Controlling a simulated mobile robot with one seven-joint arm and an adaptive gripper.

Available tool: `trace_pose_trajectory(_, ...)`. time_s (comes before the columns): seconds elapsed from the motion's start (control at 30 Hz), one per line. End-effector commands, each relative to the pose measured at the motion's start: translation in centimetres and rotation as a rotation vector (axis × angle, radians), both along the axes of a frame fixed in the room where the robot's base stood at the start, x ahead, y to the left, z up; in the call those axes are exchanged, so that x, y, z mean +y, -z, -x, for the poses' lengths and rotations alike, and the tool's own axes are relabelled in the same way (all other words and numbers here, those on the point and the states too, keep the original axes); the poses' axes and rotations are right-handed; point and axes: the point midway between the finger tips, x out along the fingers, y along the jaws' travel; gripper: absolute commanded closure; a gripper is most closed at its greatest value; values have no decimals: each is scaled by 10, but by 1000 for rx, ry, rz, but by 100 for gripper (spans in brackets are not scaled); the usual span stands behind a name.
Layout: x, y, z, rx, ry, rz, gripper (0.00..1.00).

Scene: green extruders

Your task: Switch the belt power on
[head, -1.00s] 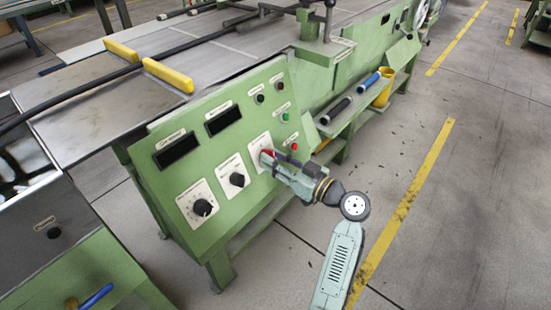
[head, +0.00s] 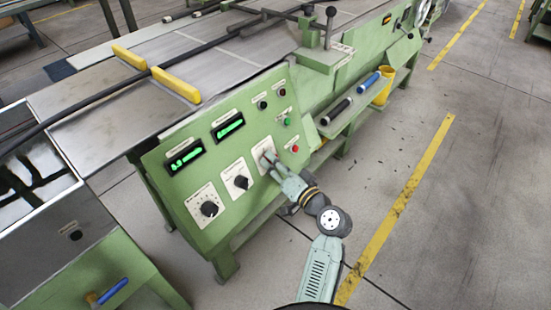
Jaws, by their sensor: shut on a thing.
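The green control panel (head: 183,190) stands at the machine's near end. A white switch plate (head: 257,148) sits on its right half, right of two black knobs. My gripper (head: 268,161) is at this plate, shut on the switch knob, which its fingers mostly hide. The knob's exact angle cannot be told. Two display windows, the left one (head: 185,157) and the right one (head: 228,126), are lit with green digits too small to read.
Black dial knobs (head: 209,209) and (head: 241,182) are left of my gripper. A green button (head: 287,121) and a red button (head: 295,149) are close on its right. Floor to the right is clear.

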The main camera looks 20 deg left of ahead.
Motion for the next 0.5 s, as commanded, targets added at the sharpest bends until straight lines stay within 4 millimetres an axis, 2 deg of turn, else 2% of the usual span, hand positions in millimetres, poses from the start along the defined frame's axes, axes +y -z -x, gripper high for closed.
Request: trace_pose_trajectory(0.5,0,0,0,36,15,-13,100)
